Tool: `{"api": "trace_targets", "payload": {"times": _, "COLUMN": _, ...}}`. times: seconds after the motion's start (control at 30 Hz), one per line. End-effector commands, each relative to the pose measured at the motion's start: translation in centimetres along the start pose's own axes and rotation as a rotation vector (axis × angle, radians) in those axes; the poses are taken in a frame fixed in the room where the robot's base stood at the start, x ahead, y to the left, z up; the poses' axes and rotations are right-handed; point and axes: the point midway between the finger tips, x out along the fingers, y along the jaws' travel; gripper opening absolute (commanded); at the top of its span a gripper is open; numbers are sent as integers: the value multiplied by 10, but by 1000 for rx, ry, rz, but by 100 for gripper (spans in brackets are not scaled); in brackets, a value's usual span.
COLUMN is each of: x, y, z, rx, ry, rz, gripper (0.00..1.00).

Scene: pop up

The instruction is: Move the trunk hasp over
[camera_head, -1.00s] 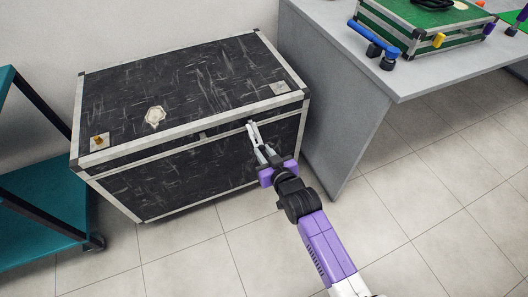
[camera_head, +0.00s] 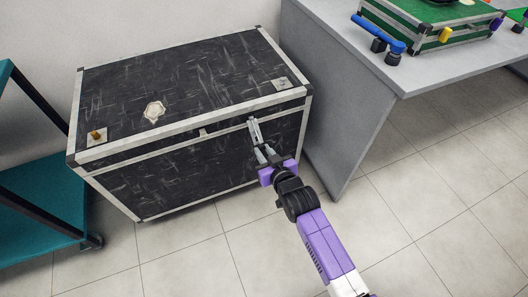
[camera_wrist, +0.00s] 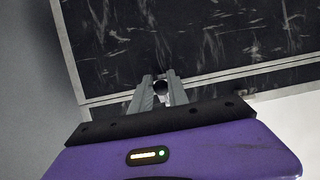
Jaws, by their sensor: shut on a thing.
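The black, scuffed trunk (camera_head: 190,80) with pale metal edging stands on the floor with its lid down. My gripper (camera_head: 253,123) is at the right part of its front, near the lid seam. In the wrist view my gripper's fingers (camera_wrist: 160,78) meet the trunk's front edge, closed around a small dark round part (camera_wrist: 161,87), which seems to be the hasp. The fingers hide most of it. Another small pale fitting (camera_head: 203,132) shows on the seam, left of my gripper.
A grey table (camera_head: 345,110) stands close on the right, with a green case (camera_head: 425,30) and a blue-handled tool (camera_head: 378,34) on it. A teal shelf cart (camera_head: 45,210) is at the left. Tiled floor in front is clear.

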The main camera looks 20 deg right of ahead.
Motion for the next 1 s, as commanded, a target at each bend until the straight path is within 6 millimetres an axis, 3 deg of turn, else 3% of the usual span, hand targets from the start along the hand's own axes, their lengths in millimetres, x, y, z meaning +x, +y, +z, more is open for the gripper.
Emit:
{"api": "trace_targets", "payload": {"times": 0.5, "x": 24, "y": 0, "z": 19, "rx": -1, "ry": -3, "rz": -1, "gripper": 0}}
{"api": "trace_targets", "payload": {"times": 1.0, "x": 28, "y": -1, "z": 20, "rx": -1, "ry": -3, "rz": -1, "gripper": 0}}
